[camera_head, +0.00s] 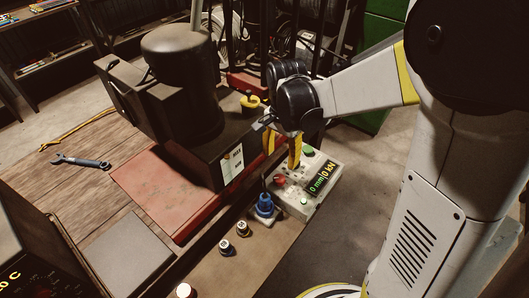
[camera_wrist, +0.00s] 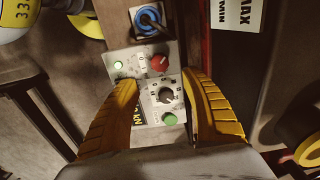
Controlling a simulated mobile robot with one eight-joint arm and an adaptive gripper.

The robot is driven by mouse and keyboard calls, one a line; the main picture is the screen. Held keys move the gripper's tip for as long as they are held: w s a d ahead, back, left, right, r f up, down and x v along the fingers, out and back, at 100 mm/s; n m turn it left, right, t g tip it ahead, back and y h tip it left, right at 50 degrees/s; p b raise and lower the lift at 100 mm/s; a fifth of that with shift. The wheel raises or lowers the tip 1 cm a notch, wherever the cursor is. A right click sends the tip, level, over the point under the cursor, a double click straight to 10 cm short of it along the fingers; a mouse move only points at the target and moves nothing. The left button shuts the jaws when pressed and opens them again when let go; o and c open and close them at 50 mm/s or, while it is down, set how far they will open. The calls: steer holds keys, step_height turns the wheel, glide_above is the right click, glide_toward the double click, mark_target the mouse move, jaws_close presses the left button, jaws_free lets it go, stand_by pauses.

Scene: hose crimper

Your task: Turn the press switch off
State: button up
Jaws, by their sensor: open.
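The press's grey control box (camera_head: 296,199) has a lit display reading 0 mm and 0 kN. Which control is the press switch is not clear. My gripper (camera_head: 283,155) is open above the box, its yellow fingers spread on both sides of the dark knob. Contact cannot be told.
A blue round plug or switch (camera_head: 265,205) stands beside the box. The dark press (camera_head: 185,95) rises to the left, with a red plate (camera_head: 160,190) in front. A wrench (camera_head: 80,161) lies on the wooden table. Two small round knobs (camera_head: 242,229) sit near the front.

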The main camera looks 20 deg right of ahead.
mark_target(279, 177)
step_height(279, 177, down, 11)
steer(key=b, duration=0.3)
steer(key=shift+w, duration=0.1)
jaws_close()
